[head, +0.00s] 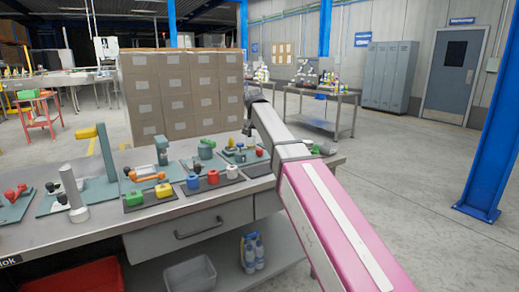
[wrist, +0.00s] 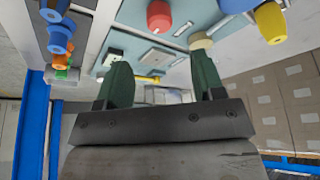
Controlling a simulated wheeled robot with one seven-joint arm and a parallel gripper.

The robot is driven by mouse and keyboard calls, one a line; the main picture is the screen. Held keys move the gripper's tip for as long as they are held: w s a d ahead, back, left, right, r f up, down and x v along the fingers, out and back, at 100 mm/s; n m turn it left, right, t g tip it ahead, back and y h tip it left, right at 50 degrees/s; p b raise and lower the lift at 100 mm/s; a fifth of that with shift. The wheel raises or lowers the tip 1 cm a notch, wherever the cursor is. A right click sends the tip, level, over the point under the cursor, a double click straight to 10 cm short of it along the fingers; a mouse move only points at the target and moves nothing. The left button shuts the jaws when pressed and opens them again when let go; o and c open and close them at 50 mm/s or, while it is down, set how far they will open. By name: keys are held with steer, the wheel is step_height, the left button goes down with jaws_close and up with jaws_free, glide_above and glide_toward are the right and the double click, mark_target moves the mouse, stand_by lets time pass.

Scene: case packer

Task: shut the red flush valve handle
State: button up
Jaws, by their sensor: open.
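My gripper (wrist: 159,62) shows in the wrist view with its two dark green fingers spread and nothing between them. In the head view my arm reaches over the bench's right part, and the fingers are hard to make out. I cannot tell which is the flush valve handle.
The bench (head: 215,208) holds several boards with coloured fittings. In the wrist view a yellow knob (wrist: 270,22) and a beige knob (wrist: 200,41) are near the right finger. Stacked cartons (head: 180,95) stand behind the bench. The floor at right is clear up to a blue post (head: 490,130).

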mark_target(259, 149)
steer(key=x, duration=1)
steer(key=shift+s+f, duration=0.1)
steer(key=c, duration=0.9)
